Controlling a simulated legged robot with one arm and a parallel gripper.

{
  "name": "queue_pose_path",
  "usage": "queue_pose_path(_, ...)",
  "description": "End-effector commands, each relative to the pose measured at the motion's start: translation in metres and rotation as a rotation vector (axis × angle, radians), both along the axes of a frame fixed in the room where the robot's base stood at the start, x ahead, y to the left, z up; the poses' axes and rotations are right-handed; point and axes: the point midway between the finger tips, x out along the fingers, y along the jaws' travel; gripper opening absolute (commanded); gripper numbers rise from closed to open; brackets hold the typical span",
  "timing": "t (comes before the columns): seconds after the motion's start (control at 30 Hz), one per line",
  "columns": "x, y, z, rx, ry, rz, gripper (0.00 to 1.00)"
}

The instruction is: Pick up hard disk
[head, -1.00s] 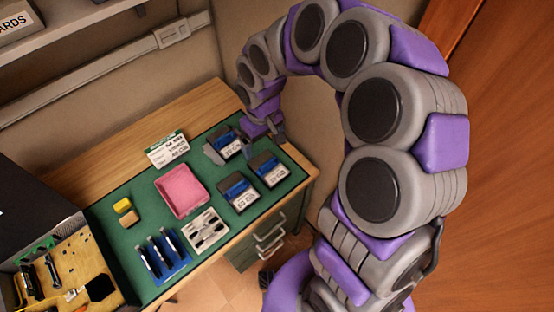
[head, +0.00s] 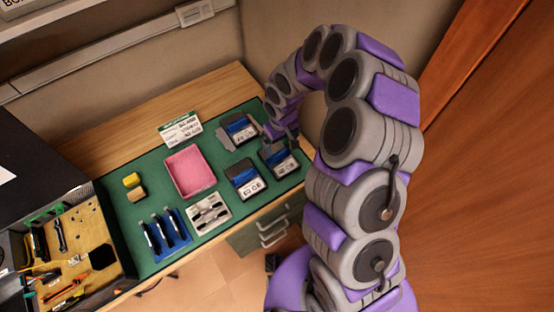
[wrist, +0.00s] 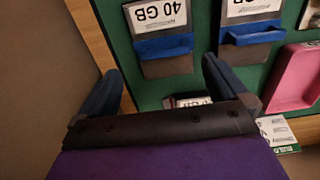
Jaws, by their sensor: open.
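Three hard disks in dark holders with blue fronts and white labels sit on the green mat (head: 222,148). In the head view they are the back disk (head: 238,128), the right disk (head: 278,162) and the front-left disk (head: 244,180). My gripper (head: 284,138) is beside the right disk's back edge. In the wrist view my gripper (wrist: 160,70) is open and empty. A disk labelled 40 GB (wrist: 162,42) lies just beyond the fingertips, with another disk (wrist: 250,32) to its right. A third disk's label (wrist: 192,101) is mostly hidden behind my gripper.
A pegboard box (head: 80,255) stands at left. Walls border the table behind.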

Motion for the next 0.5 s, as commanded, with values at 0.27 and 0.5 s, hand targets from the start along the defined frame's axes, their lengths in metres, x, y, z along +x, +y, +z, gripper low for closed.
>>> queue_pose_path(0.27, 0.0, 0.008, -0.028, -0.008, -0.001, 0.0, 1.0)
queue_pose_path(0.5, -0.002, 0.014, -0.057, -0.011, 0.001, 0.002, 1.0)
